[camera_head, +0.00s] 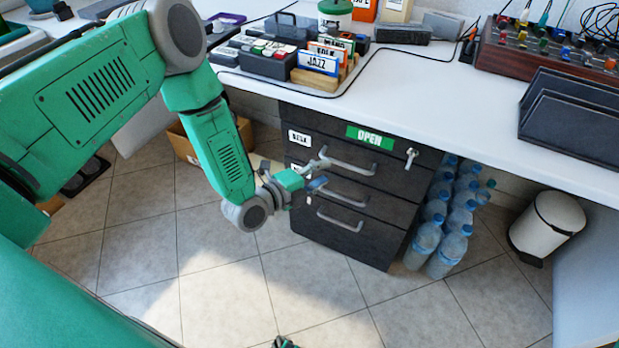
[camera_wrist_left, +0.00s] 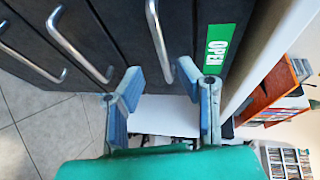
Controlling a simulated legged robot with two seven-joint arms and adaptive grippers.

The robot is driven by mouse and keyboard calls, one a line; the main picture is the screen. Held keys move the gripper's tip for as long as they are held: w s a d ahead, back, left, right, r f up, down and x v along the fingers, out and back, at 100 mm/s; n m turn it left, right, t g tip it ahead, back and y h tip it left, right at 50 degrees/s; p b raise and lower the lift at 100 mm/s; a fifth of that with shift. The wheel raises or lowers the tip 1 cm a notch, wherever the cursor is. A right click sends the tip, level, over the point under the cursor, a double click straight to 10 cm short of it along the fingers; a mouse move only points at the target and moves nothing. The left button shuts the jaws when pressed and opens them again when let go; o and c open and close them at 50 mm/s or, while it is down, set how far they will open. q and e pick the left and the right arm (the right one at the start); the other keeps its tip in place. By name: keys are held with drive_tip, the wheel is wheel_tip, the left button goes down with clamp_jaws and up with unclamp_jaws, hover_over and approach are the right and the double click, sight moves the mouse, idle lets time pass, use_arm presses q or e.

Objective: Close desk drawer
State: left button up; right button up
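The black desk drawer unit (camera_head: 345,185) stands under the white desk, with three stacked drawers and metal bar handles. The top drawer (camera_head: 330,142) bears a green OPEN label (camera_head: 370,137) and a key at its right. I cannot tell clearly whether any drawer stands out from the unit. My left gripper (camera_head: 318,174) is in front of the drawer fronts, near the left end of the top handle (camera_head: 350,164). In the left wrist view its blue-padded fingers (camera_wrist_left: 160,74) are apart, with the top handle (camera_wrist_left: 158,42) between and beyond them. Contact is unclear.
Water bottles (camera_head: 440,225) stand right of the drawer unit, and a white bin (camera_head: 546,222) is farther right. The desk top (camera_head: 440,90) holds a JAZZ-labelled divider box (camera_head: 318,65) and a black rack (camera_head: 575,118). The tiled floor in front is clear.

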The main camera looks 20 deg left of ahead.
use_arm(q)
drive_tip(key=shift+v, duration=2.25)
drive_tip(key=s+f+n+g+y+p, duration=0.3)
drive_tip(key=s+n+g+p, duration=0.3)
drive_tip(key=s+n, duration=0.6)
drive_tip(key=s+a+r+n+g+y+p, duration=0.1)
drive_tip(key=s+n+g, duration=0.3)
drive_tip(key=s, duration=0.4)
drive_tip(key=s+a+r+n+g+y+p, duration=0.1)
drive_tip(key=s+a+r+n+g+y, duration=0.1)
drive_tip(key=s, duration=0.7)
drive_tip(key=a+n+g, duration=0.1)
drive_tip(key=a+n, duration=0.1)
drive_tip(key=n, duration=0.1)
drive_tip(key=shift+s+a+g+y, duration=0.2)
drive_tip(key=shift+a+g+y, duration=0.1)
drive_tip(key=shift+g, duration=0.1)
drive_tip(key=shift+w, duration=0.1)
